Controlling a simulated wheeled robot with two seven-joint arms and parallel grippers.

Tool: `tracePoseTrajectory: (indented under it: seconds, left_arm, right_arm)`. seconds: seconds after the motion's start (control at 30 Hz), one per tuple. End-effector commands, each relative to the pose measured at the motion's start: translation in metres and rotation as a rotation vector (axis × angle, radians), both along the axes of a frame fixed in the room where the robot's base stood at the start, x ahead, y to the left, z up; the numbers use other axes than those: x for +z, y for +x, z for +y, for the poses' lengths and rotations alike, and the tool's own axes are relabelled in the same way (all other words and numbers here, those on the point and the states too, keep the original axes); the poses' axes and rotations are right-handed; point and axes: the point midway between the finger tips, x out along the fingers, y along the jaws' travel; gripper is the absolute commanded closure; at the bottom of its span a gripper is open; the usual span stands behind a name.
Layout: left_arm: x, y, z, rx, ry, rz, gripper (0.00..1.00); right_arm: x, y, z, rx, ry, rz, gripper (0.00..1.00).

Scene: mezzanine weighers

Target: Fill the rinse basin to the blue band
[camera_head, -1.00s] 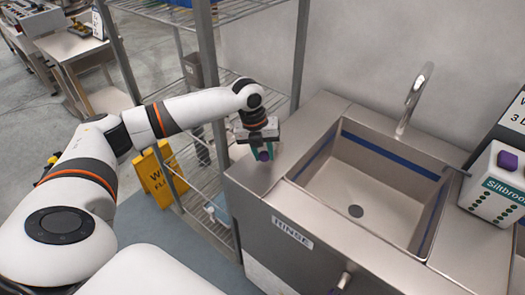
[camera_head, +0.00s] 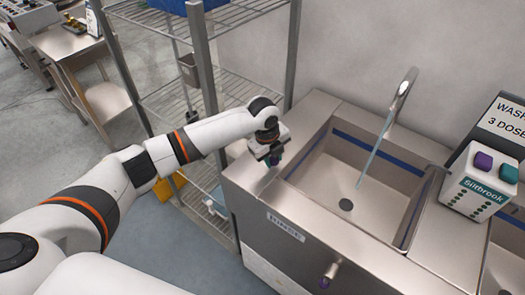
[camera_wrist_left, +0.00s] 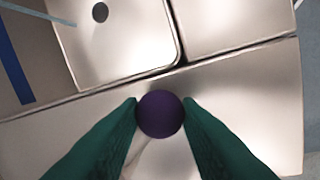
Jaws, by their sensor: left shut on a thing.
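The rinse basin (camera_head: 315,172) is a steel sink with a blue band (camera_head: 378,157) around its inner walls. A thin stream of water (camera_head: 374,150) falls from the curved spout (camera_head: 403,88) to near the dark drain (camera_head: 346,204). I cannot make out any standing water. My left gripper (camera_head: 271,161) is at the ledge left of the basin. In the left wrist view its green fingertips (camera_wrist_left: 160,115) are shut on a round purple knob (camera_wrist_left: 160,113). The stream also shows there (camera_wrist_left: 22,28). My right gripper is not in view.
A RINSE label (camera_head: 286,227) and a low outlet with a purple end (camera_head: 330,274) are on the cabinet front. A dispenser with purple and teal buttons (camera_head: 478,187) stands right of the basin. A wire shelf (camera_head: 170,100) stands behind my left arm.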

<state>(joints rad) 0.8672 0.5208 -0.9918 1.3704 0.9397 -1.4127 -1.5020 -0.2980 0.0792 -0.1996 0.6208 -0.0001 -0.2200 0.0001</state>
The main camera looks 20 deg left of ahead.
Motion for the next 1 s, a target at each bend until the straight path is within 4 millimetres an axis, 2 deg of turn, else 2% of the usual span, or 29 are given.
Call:
tracePoseTrajectory:
  seconds: [0.1, 0.33, 0.87, 0.9, 1.0]
  left_arm:
    - [0.0035, 0.0028, -0.0038, 0.064, 0.0, -0.004, 1.0]
    - [0.0022, 0.0053, -0.008, 0.137, 0.0, -0.004, 1.0]
    - [0.0016, 0.0062, -0.0091, 0.156, -0.001, -0.005, 1.0]
    - [0.0017, 0.0062, -0.009, 0.156, -0.001, -0.005, 0.63]
    - [0.0013, 0.0059, -0.0092, 0.156, -0.001, -0.004, 0.48]
  right_arm:
    - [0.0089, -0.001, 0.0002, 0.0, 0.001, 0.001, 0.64]
    - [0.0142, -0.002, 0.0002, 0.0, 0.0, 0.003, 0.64]
    - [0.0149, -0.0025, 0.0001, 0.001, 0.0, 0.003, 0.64]
    - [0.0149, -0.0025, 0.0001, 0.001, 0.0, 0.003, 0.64]
    - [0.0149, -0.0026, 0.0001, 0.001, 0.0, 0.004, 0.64]
